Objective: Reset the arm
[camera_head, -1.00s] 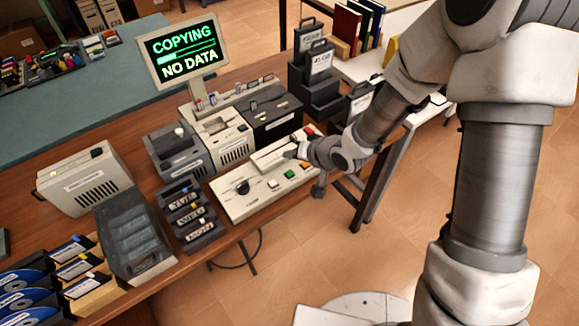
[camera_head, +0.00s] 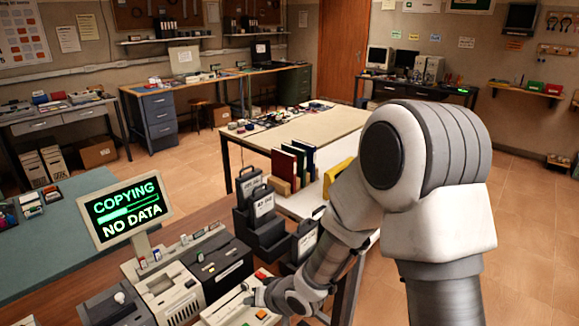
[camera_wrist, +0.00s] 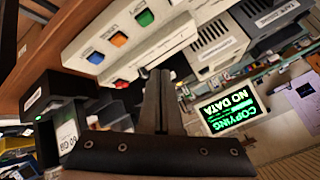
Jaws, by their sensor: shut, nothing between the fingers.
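My arm (camera_head: 428,185) reaches from the right side of the head view down to the desk. My gripper (camera_head: 252,294) is low beside the light control panel (camera_head: 222,310) at the bottom of that view. In the wrist view my gripper (camera_wrist: 161,80) shows its two dark fingers together with nothing between them. The panel with blue, orange and green buttons (camera_wrist: 120,45) lies beyond the fingertips there. I cannot tell whether the fingers touch it. The monitor (camera_head: 125,208) reads "COPYING NO DATA" with a partly filled green bar.
Grey drive units (camera_head: 262,208) and upright binders (camera_head: 292,165) stand close beside my forearm. A black-and-beige machine (camera_head: 215,268) sits left of my gripper. A pale table (camera_head: 310,135) stands behind the binders. Open tiled floor (camera_head: 530,220) lies to the right.

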